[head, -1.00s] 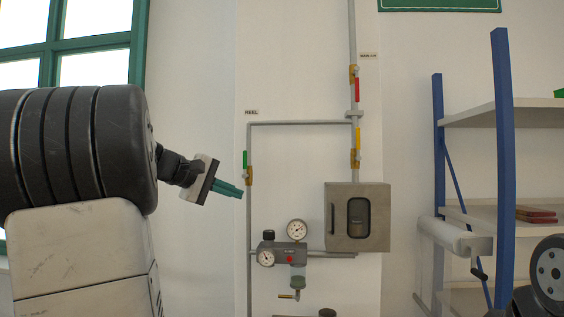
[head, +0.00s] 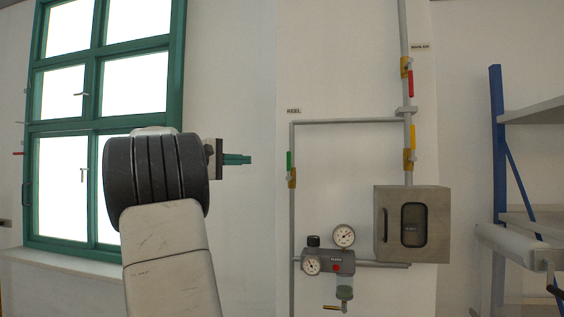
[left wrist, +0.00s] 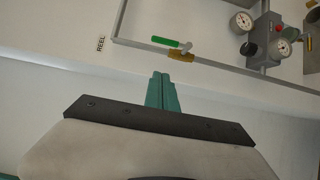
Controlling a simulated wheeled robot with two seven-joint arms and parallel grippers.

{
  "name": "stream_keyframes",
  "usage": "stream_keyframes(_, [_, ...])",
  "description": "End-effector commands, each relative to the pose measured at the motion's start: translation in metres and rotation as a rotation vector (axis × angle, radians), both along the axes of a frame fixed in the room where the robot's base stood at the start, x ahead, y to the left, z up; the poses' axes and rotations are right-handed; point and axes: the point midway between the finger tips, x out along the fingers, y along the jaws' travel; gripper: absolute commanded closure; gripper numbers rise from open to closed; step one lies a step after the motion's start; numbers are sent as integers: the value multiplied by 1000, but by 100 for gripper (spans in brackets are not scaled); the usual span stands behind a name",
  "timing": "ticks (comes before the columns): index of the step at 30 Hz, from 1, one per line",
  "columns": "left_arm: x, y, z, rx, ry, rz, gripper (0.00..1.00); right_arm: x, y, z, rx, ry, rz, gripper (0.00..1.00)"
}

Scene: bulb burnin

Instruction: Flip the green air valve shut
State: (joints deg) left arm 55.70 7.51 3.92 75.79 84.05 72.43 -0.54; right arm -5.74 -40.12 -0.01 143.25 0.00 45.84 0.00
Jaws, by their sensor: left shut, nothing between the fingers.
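The green air valve handle (head: 289,160) stands upright, in line with the thin vertical pipe under the REEL label, just above its brass body (head: 292,178). In the left wrist view the green handle (left wrist: 165,41) lies beside its brass body (left wrist: 182,56), beyond the fingertips. My left gripper (head: 250,159) has its green fingers shut and empty, pointing right, level with the handle and apart from it to its left. The shut fingers also show in the left wrist view (left wrist: 160,76). My right gripper is not in view.
A red-handled valve (head: 410,83) and a yellow-handled valve (head: 412,136) sit on the main pipe. A grey box (head: 440,225) and a regulator with gauges (head: 328,262) are mounted below. A blue-post shelf (head: 498,150) stands right; a window (head: 95,110) is left.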

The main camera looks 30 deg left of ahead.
Motion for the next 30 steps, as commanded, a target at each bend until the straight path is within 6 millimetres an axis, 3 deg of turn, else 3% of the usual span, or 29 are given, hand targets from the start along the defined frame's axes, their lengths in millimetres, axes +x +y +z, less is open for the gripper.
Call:
stream_keyframes(12, [82,-31,0,-1,-1,-4,100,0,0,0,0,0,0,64])
stream_keyframes(21, [95,-63,0,-1,1,-1,100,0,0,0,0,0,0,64])
stream_keyframes(30, [96,-66,0,0,1,0,100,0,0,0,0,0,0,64])
